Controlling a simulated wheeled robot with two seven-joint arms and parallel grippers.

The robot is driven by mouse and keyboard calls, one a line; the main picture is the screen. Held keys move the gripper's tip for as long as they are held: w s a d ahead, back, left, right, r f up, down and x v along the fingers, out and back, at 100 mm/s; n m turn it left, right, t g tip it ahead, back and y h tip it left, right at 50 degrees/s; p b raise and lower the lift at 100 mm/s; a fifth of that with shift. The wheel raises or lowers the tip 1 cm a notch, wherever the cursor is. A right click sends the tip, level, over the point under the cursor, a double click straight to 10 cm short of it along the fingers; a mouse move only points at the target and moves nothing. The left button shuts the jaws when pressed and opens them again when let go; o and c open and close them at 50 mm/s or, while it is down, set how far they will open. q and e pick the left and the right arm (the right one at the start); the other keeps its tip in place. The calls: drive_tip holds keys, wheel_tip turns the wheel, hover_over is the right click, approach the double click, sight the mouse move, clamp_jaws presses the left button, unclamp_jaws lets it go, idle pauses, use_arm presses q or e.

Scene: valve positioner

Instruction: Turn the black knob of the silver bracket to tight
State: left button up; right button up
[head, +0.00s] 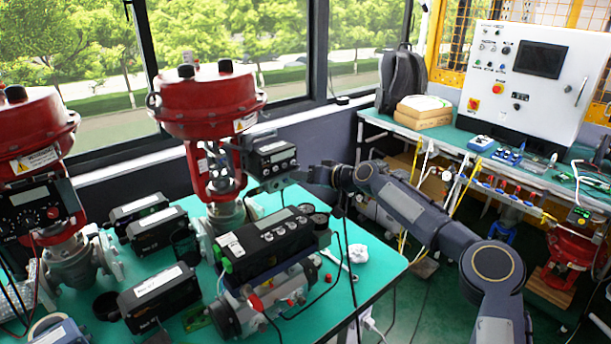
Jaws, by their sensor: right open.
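A red valve actuator (208,100) stands on a grey valve body at the middle of the green table. A dark positioner box (272,160) with a small display is mounted on its right side. My right gripper (296,178) is open at the lower right side of this box, its arm reaching in from the right. The gripper is small and dark here, and I cannot tell whether it touches anything. I cannot make out the silver bracket or its black knob clearly; the box and gripper may cover them. My left gripper is not in view.
A large black device (272,238) lies in front on the green table (376,276), with several black boxes to its left. A crumpled white paper (358,253) lies near the table's right edge. Another red valve (38,135) stands at far left. A workbench with a white control cabinet (530,85) is behind.

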drive_tip(key=shift+a, duration=0.1)
clamp_jaws()
drive_tip(key=shift+w, duration=0.1)
idle(0.3)
drive_tip(key=shift+w+d+f+m+g+y+b, duration=0.2)
drive_tip(key=shift+m+y, duration=0.3)
drive_tip(key=shift+m, duration=0.35)
drive_tip(key=shift+s+a+m+g+y+b, duration=0.15)
drive_tip(key=shift+m+y+b, duration=0.3)
drive_tip(key=shift+m, duration=0.45)
drive_tip(key=shift+w+d+f+m+g+y+b, duration=0.1)
drive_tip(key=shift+d+m+y+b, duration=0.1)
drive_tip(key=shift+m+y, duration=0.5)
drive_tip(key=shift+m, duration=0.25)
unclamp_jaws()
